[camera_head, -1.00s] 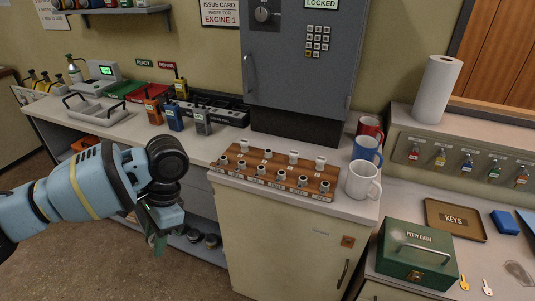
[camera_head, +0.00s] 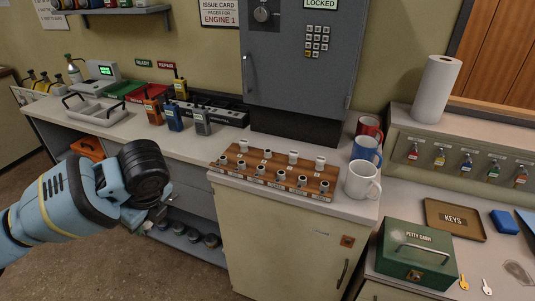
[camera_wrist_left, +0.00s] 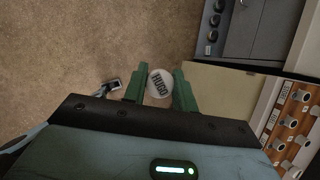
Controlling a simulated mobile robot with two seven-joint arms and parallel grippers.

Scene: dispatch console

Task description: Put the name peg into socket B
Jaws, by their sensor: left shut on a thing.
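My left gripper (camera_wrist_left: 159,88) is shut on the name peg (camera_wrist_left: 160,80), whose round white end reads HUGO between the green fingers in the left wrist view. In the head view my left gripper (camera_head: 152,223) is low, left of the counter; its fingers and the peg are largely hidden or too small to make out there. The wooden peg board (camera_head: 272,178) lies on the counter, with white pegs and dark-holed round sockets in two rows. Its labels are too small to read, so I cannot tell which is socket B. Part of the board (camera_wrist_left: 297,117) shows at the right of the wrist view.
Three mugs, red, blue (camera_head: 366,150) and white (camera_head: 362,181), stand just right of the board. Radios (camera_head: 174,116) stand behind it to the left, and a grey locked cabinet (camera_head: 300,60) rises behind. A green cash box (camera_head: 416,252) is at the right. Open floor lies below my gripper.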

